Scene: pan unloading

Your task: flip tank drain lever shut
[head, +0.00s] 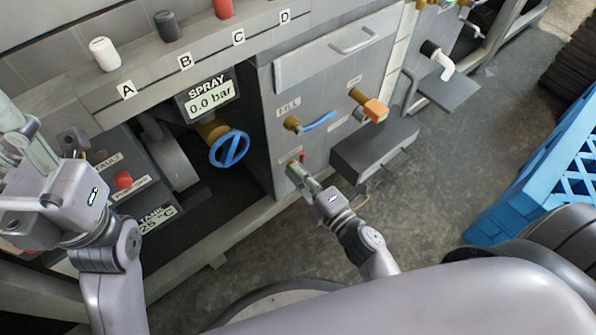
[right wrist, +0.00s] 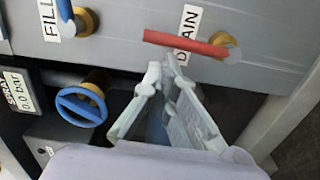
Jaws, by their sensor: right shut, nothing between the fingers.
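The red drain lever (right wrist: 186,43) sticks out from its brass valve (right wrist: 229,46) and crosses in front of the DRAIN label (right wrist: 188,22) in the right wrist view. In the head view only a small part of the red lever (head: 302,156) shows, on the lower tank front. My right gripper (right wrist: 162,67) is shut and empty. Its fingertips are just below the lever, near its middle; I cannot tell whether they touch it. In the head view the right gripper (head: 294,169) partly hides the valve. My left gripper (head: 20,120) is at the left edge, its fingertips unclear.
The blue fill lever (head: 320,121) sits above the drain. A dark grey box (head: 375,150) juts out to the right of the drain. A blue valve wheel (head: 229,149) is to the left. A blue crate (head: 540,165) stands on the floor at right.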

